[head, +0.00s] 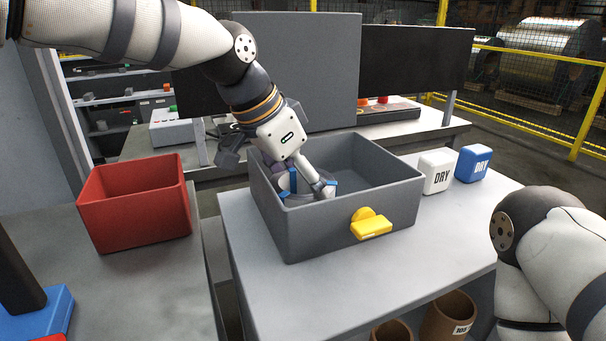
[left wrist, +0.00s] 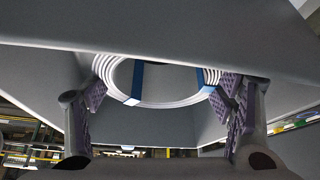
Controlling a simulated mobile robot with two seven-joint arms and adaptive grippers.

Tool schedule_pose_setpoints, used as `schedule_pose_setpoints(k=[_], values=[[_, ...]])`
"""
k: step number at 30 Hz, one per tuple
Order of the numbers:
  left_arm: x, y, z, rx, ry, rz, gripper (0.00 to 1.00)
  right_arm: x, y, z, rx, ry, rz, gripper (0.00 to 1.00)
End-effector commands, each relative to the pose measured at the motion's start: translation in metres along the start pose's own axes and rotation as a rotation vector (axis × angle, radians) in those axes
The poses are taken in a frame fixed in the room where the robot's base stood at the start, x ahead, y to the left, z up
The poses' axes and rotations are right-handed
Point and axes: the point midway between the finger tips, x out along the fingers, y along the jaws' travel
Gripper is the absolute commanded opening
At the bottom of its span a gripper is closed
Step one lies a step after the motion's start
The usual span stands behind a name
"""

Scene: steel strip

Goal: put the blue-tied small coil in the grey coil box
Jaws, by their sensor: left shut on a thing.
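The grey coil box (head: 335,232) stands on the near table with its open top up and a yellow tag on its front. My left gripper (head: 303,182) reaches down inside the left part of the box. It is shut on the small coil (left wrist: 170,102), a ring of pale strip with blue ties, which also shows low in the box in the head view (head: 312,196). In the left wrist view the coil lies between the two purple-padded fingers. Whether the coil touches the box floor I cannot tell. My right gripper is out of view; only its arm shows.
A red box (head: 138,203) stands on the left table. A white DRY block (head: 436,171) and a blue DRY block (head: 473,164) stand right of the grey box. Brown tubes (head: 448,316) are below the table. The table's front right is clear.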

Motion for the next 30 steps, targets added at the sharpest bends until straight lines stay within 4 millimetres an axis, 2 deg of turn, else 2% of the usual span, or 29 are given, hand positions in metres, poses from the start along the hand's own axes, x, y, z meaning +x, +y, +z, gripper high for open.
schedule_pose_setpoints(k=[8,21,22,24,30], values=[[-0.0042,-0.0001,-0.0034,0.002,0.010,-0.006,0.14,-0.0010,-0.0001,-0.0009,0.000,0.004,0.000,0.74],[0.0009,0.0000,-0.0009,0.002,0.010,-0.005,0.14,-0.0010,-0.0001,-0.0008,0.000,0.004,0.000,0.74],[0.0007,-0.0001,-0.0011,0.002,0.010,-0.006,0.82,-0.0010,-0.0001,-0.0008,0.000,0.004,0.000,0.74],[0.0010,-0.0001,-0.0007,0.002,0.009,-0.005,0.98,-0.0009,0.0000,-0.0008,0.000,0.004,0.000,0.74],[0.0030,0.0000,0.0009,0.001,0.004,-0.002,0.99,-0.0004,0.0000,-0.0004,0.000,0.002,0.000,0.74]])
